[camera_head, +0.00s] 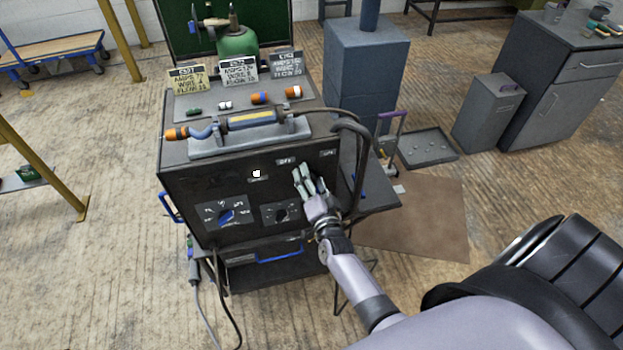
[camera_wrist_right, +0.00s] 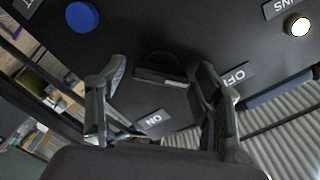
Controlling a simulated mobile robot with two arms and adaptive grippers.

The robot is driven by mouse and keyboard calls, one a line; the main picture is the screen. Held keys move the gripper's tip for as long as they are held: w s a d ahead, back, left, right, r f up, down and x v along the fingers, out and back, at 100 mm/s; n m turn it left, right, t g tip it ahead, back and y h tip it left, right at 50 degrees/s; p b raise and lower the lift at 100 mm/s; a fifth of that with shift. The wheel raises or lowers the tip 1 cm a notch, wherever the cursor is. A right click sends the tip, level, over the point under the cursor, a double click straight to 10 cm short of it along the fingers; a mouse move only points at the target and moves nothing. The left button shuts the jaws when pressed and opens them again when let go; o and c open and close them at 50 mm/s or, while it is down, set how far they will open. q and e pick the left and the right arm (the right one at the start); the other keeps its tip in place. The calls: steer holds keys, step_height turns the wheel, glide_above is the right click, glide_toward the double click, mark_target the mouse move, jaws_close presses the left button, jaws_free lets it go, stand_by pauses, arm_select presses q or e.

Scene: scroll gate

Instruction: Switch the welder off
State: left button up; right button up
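The welder (camera_head: 190,185) is a dark box with dials on its front panel. Its switch (camera_wrist_right: 160,72) is a dark piece with a pale edge, between an ON label (camera_wrist_right: 153,121) and an OFF label (camera_wrist_right: 238,78) in the right wrist view. My right gripper (camera_head: 303,174) is at the upper right of the panel, just right of the OFF label (camera_head: 285,160), and hides the switch in the head view. Its fingers (camera_wrist_right: 161,78) are apart on either side of the switch; contact is unclear. A small lamp (camera_head: 256,174) is lit white. My left gripper is not in view.
A torch (camera_head: 250,121) lies on the welder's top, with three label cards (camera_head: 238,70) behind. Black hoses (camera_head: 360,150) curve down its right side. A blue dial (camera_head: 227,216) is low on the panel. A grey cabinet (camera_head: 365,65) stands behind; open floor lies left.

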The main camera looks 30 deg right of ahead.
steer(key=shift+o, duration=0.3)
steer(key=v, duration=1.2)
steer(key=shift+r, duration=0.1)
steer(key=s+a+f+n+g+y, duration=0.2)
steer(key=s+a+f+n+g, duration=0.15)
steer(key=f, duration=0.55)
steer(key=s+a+f+n+g+y+b, duration=0.15)
steer(key=s+f, duration=0.25)
steer(key=f, duration=0.5)
steer(key=s+a+f+n+g+y, duration=0.2)
steer(key=s+a+f+n+g, duration=0.15)
steer(key=f, duration=0.65)
steer(key=s+d+f+n+g, duration=0.1)
steer(key=s+f, duration=0.3)
steer(key=s, duration=0.4)
steer(key=s+d+f+n+g, duration=0.2)
steer(key=s+f+n+g, duration=0.1)
steer(key=s, duration=0.6)
steer(key=s+d+f+n+g, duration=0.1)
steer(key=s+f+n+g, duration=0.2)
steer(key=s+f, duration=0.3)
steer(key=s+g, duration=0.1)
steer(key=s, duration=0.1)
steer(key=shift+s+d+f+b, duration=0.2)
steer(key=shift+s+f+b, duration=0.15)
steer(key=shift+s, duration=0.05)
